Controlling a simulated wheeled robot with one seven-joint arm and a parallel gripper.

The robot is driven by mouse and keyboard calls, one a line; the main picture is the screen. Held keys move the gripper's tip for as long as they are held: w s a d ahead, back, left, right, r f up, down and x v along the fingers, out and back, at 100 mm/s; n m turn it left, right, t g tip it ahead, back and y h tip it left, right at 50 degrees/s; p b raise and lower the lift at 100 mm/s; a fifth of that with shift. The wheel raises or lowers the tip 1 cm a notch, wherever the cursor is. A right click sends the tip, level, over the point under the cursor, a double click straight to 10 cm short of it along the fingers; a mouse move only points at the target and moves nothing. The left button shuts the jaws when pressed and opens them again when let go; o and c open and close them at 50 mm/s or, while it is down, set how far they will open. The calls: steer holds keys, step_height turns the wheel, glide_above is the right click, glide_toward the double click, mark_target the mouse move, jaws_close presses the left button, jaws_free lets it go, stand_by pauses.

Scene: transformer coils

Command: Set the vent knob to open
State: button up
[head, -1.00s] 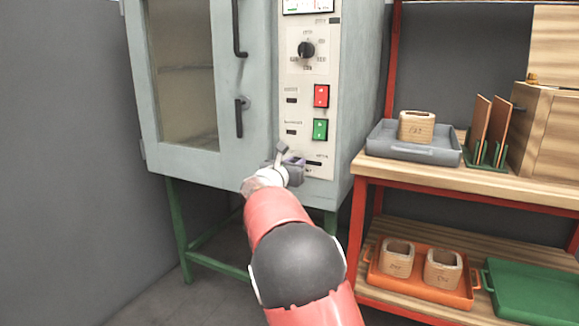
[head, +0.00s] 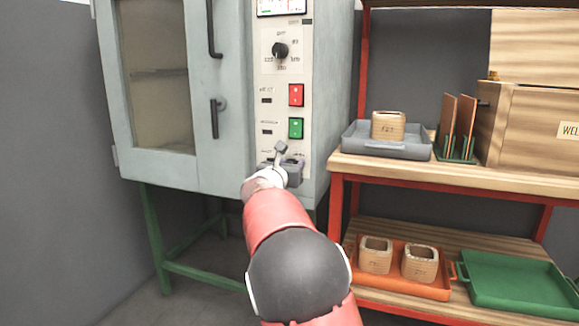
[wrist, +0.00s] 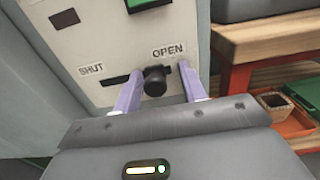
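The vent knob (wrist: 155,81) is a black knob at the right end of a dark horizontal slot on the oven's pale panel, below the word OPEN. The word SHUT (wrist: 91,70) is printed to the left, above the slot's other end. My gripper (wrist: 161,70) is open, with one pale finger on each side of the knob. The left finger is very close to the knob; I cannot tell whether it touches. A gap shows on the right side. In the head view my gripper (head: 283,160) is at the panel's lower part and hides the knob.
The grey oven (head: 235,165) has a glass door, a dial (head: 280,50), a red switch (head: 296,95) and a green switch (head: 296,128) above the slot. A wooden shelf (head: 440,172) with trays stands close on the right.

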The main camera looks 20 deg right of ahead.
steer(key=v, duration=0.7)
steer(key=shift+s+a+b, duration=0.25)
steer(key=shift+s+b, duration=0.05)
